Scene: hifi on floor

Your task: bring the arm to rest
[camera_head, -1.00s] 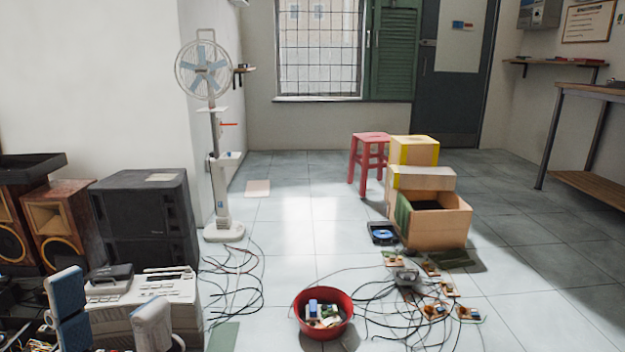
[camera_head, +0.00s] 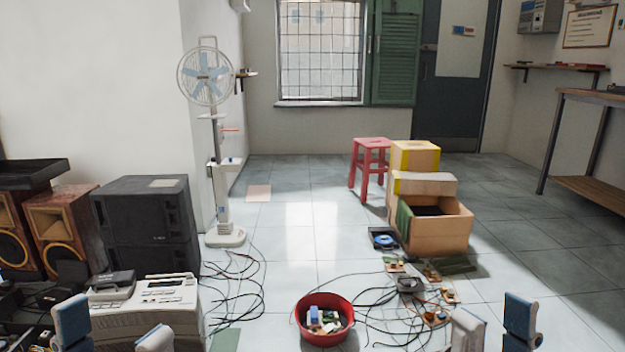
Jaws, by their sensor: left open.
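My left gripper (camera_head: 113,326) is at the bottom left edge of the head view. Its two blue-and-white fingers stand apart and nothing shows between them. It overlaps the front of the white office machine (camera_head: 165,292). My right gripper (camera_head: 494,322) is at the bottom right edge of the view. Its two fingers also stand apart with floor visible between them. It is to the right of the red bowl and the cables. The arms behind both grippers are out of the frame.
A red bowl (camera_head: 324,338) of small parts stands on the floor between the grippers. Cables and circuit boards (camera_head: 436,316) lie right of it. Black box units (camera_head: 148,225) and wooden speakers (camera_head: 66,225) stand left. An open cardboard box (camera_head: 441,235) is farther back. Floor at right is clear.

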